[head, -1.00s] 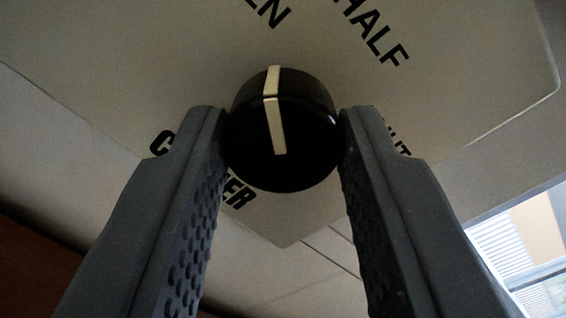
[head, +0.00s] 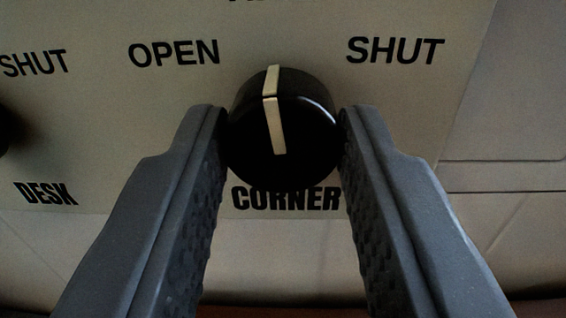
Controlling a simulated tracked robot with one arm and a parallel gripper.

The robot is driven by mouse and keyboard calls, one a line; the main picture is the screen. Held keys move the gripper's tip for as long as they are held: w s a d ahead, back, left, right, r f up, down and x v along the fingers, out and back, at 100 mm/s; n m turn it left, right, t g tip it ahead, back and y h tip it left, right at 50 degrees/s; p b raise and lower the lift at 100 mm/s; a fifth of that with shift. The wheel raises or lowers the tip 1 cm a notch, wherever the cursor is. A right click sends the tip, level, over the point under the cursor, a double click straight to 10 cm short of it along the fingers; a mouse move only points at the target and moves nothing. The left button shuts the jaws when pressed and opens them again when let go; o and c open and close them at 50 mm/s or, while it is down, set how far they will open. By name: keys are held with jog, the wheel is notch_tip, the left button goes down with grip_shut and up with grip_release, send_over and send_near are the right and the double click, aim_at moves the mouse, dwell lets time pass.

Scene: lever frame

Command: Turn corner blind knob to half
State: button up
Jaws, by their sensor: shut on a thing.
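The corner knob (head: 300,125) is round and black with a pale pointer line, above the label CORNER (head: 286,198) on a pale panel. OPEN (head: 174,53) is at its upper left and SHUT (head: 395,50) at its upper right. The pointer stands nearly straight up, towards a label at the top edge that is almost wholly cut off. My gripper (head: 283,125) is shut on the knob, one grey finger on each side.
The panel's right edge is near, with pale wall beyond.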

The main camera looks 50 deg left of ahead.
jog(key=shift+a+r+m, duration=0.1)
jog(key=shift+r+m, duration=0.05)
jog(key=shift+m, duration=0.45)
jog(key=o, duration=1)
jog(key=shift+c, duration=0.2)
jog(key=shift+d, duration=0.2)
jog(key=b+v, duration=0.3)
jog(key=v, duration=1)
jog(key=shift+d+f, duration=0.15)
jog(key=shift+f, duration=0.1)
jog(key=shift+s, duration=0.15)
